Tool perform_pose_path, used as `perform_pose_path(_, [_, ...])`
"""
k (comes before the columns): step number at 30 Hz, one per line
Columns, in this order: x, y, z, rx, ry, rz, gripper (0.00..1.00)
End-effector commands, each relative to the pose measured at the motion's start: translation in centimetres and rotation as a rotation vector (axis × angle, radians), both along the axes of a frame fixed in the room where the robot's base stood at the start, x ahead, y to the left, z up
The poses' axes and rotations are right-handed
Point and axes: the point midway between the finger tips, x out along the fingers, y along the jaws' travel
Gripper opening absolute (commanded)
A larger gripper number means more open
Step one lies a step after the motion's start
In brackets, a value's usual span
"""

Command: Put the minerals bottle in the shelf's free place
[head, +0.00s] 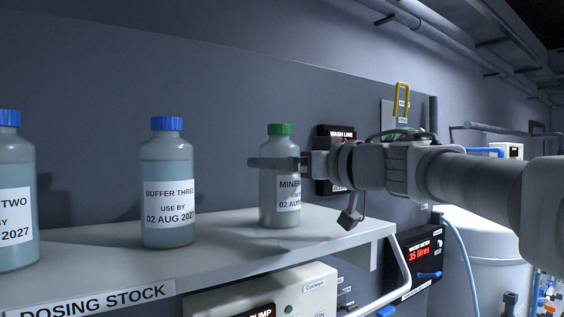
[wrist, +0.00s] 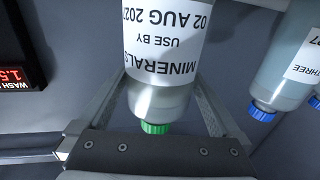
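The minerals bottle (head: 278,208), grey with a green cap and a white label, is upright at the right end of the dosing-stock shelf (head: 215,262). Its base is at the shelf top; I cannot tell whether it bears on it. My gripper (head: 274,163) reaches in from the right, with its fingers around the bottle's upper body below the cap. In the wrist view the bottle (wrist: 160,100) appears upside down between the two fingers (wrist: 163,85), which seem to touch both sides. The far finger is mostly hidden in the head view.
The buffer three bottle (head: 168,215) stands left of the minerals bottle, with a gap between. Another blue-capped bottle (head: 14,180) is at the far left. A wall is behind the shelf. A wash line display (head: 336,140) is on the wall near my gripper.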

Motion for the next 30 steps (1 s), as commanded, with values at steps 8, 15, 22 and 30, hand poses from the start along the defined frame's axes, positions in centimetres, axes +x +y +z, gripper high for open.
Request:
perform_pose_path(8, [-0.4, -0.4, 0.4, -0.001, -0.001, -0.002, 1.0])
perform_pose_path(15, [-3.8, -3.9, 0.4, 0.001, -0.004, -0.003, 1.0])
perform_pose_path(22, [-7.0, -7.1, 0.3, 0.001, -0.001, -0.003, 1.0])
perform_pose_path(30, [-8.5, -8.5, 0.4, -0.001, -0.001, 0.0, 1.0])
